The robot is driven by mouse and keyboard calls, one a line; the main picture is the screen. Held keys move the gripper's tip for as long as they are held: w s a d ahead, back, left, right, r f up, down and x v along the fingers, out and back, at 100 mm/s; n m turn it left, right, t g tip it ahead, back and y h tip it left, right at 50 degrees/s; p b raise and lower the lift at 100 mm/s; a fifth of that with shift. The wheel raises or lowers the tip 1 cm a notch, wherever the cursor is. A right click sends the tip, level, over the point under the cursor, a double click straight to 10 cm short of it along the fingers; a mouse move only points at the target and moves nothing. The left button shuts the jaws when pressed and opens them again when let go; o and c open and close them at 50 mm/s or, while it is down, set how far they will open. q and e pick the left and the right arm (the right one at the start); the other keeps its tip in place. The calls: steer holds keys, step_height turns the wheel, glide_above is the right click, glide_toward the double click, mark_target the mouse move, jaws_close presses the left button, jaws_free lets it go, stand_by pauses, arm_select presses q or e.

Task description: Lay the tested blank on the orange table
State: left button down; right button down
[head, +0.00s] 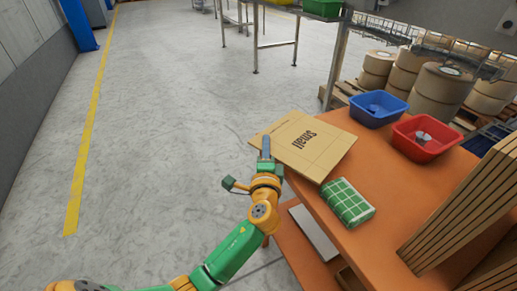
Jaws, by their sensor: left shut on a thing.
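The tested blank is a flat brown cardboard sheet marked "Small" (322,150). It lies at the far left end of the orange table (400,190), partly over the tabletop and partly out past its left edge. I cannot tell whether it touches the tabletop. My left gripper (265,158) is shut on the blank's near left edge, and the arm reaches in from the bottom left. My right gripper is not in view.
A green-and-white checked pack (346,203) lies on the table near the blank. A blue bin (378,110) and a red bin (424,141) stand at the back. Stacked cardboard (462,210) stands on the right. Grey floor is open to the left.

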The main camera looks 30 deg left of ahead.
arm_select(q)
steer(key=shift+w+a+f+p, duration=0.2)
steer(key=shift+a+f+p, duration=0.1)
steer(key=shift+a, duration=0.1)
steer(key=shift+s+d, duration=0.3)
steer(key=shift+d, duration=0.15)
steer(key=shift+w+a+f+b, duration=0.15)
steer(key=shift+f+b, duration=0.35)
steer(key=shift+b, duration=0.05)
steer(key=c, duration=1)
jaws_free()
steer(key=shift+r, duration=0.1)
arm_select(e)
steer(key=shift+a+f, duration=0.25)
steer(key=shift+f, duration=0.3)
